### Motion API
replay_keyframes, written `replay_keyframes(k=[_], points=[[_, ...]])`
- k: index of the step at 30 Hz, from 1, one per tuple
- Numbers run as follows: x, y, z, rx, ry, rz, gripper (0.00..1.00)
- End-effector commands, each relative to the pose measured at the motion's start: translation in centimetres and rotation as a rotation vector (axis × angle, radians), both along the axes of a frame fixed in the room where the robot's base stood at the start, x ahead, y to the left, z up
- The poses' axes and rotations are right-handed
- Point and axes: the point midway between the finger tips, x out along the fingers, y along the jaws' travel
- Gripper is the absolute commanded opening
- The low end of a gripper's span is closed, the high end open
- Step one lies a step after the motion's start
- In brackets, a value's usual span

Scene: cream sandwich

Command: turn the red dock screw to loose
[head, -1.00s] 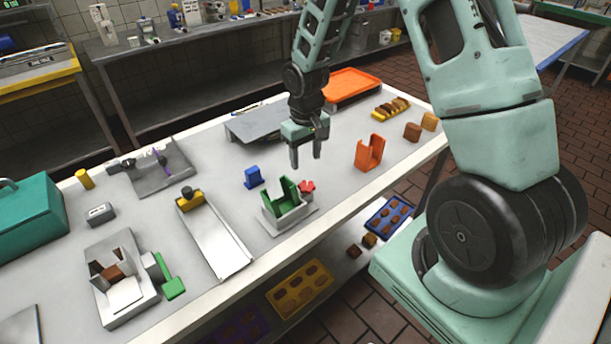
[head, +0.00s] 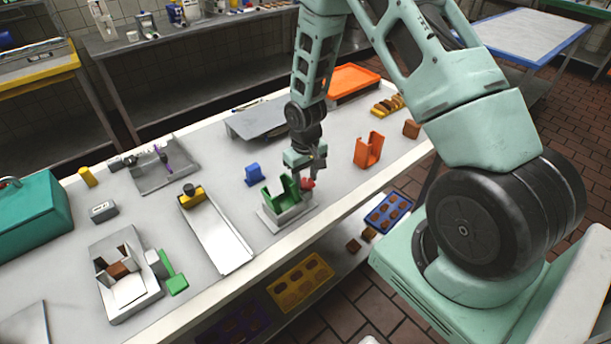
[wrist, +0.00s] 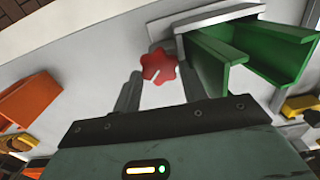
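The red dock screw (wrist: 159,67) is a star-shaped knob with a pale line on its face. It sits beside the dock, which has a grey base (head: 284,219) and a green U-shaped holder (head: 281,197). In the head view the screw (head: 308,183) is partly hidden by my gripper (head: 312,178). In the wrist view my gripper (wrist: 160,88) is open, one finger on each side of the screw's near part. The screw lies between and just beyond the fingertips. I cannot tell whether the fingers touch it.
An orange holder (head: 368,150) stands right of the dock, and a small blue block (head: 254,175) stands behind it. A long grey tray (head: 224,240) lies to the left. The table's front edge (head: 330,209) is close to the dock.

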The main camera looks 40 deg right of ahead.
Motion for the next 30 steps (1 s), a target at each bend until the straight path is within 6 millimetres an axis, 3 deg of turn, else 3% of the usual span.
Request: replay_keyframes(k=[14, 30], points=[[0.00, 0.02, -0.02, 0.000, 0.000, 0.074, 0.20], [-0.02, 0.23, 0.07, 0.000, -0.001, 0.477, 0.20]])
